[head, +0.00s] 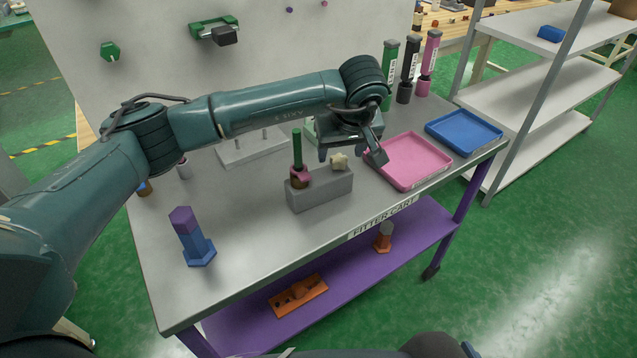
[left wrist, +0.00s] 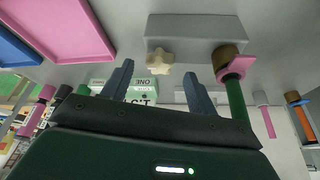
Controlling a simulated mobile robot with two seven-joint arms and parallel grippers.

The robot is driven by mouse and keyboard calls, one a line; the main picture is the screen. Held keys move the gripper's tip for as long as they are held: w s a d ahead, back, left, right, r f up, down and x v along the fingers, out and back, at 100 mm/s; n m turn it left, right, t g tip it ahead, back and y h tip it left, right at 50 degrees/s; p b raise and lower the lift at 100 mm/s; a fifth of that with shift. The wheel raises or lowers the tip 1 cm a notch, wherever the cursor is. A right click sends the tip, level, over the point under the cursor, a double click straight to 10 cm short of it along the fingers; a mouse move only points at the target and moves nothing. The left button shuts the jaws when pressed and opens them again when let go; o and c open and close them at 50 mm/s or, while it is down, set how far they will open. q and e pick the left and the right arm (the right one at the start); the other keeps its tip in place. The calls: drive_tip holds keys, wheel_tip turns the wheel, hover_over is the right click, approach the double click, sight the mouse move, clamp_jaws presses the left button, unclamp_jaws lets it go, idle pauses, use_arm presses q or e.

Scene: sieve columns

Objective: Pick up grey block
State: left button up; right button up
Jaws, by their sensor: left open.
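The grey block (head: 320,191) stands on the cart top, below and left of my left gripper in the head view. It also shows in the left wrist view (left wrist: 193,27). A cream star piece (head: 339,161) appears to sit at its right end. A green rod (head: 297,147) with a pink and a brown piece stands upright at its left end. My left gripper (head: 349,154) is open and empty above the cart, behind and right of the block. In the left wrist view the star (left wrist: 159,60) shows between its fingertips. My right gripper is out of view.
A pink tray (head: 408,162) lies close right of my left gripper, with a blue tray (head: 463,132) beyond. A blue and purple column (head: 191,238) stands at the left. A pale plate with pegs (head: 250,150) lies behind. The cart top in front of the block is clear.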

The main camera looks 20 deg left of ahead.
use_arm(q)
drive_tip(key=shift+x, duration=1.2)
drive_tip(key=shift+r, duration=0.1)
clamp_jaws()
